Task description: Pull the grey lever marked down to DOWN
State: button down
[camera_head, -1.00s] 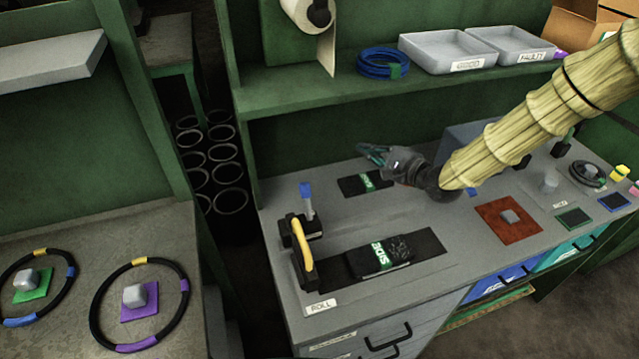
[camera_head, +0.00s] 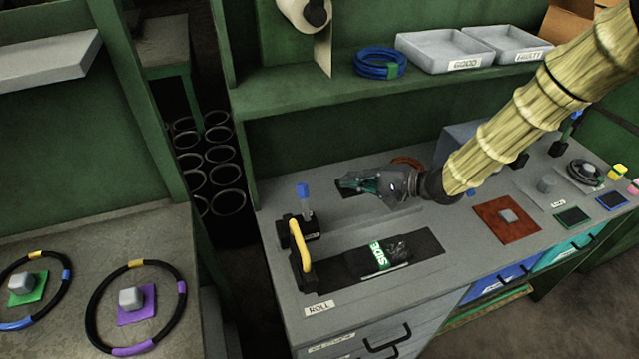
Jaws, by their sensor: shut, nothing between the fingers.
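My gripper (camera_head: 347,183) is shut and empty, low over the rear left of the grey bench, pointing left. Its fingers cover most of a small dark pad on the bench. I cannot make out a grey lever marked DOWN for certain. An upright grey stem with a blue top (camera_head: 304,196) stands on a black base to the left of my gripper, apart from it. In front of it is a yellow handle (camera_head: 300,246) on black mounts. Part of the bench behind my gripper and arm is hidden.
A red-brown mat (camera_head: 506,220) is to the right. A green shelf (camera_head: 300,96) with trays overhangs the bench's back.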

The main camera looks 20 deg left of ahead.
aim_at(305, 203)
jog(key=shift+a, duration=0.1)
jog(key=s+a+f+p, duration=0.1)
jog(key=s+a+p, duration=0.1)
jog(key=a+p, duration=0.3)
jog(key=shift+s+r+x, duration=0.3)
jog(key=shift+r+x, duration=0.05)
jog(key=shift+x, duration=1.55)
jog(key=shift+a, duration=0.1)
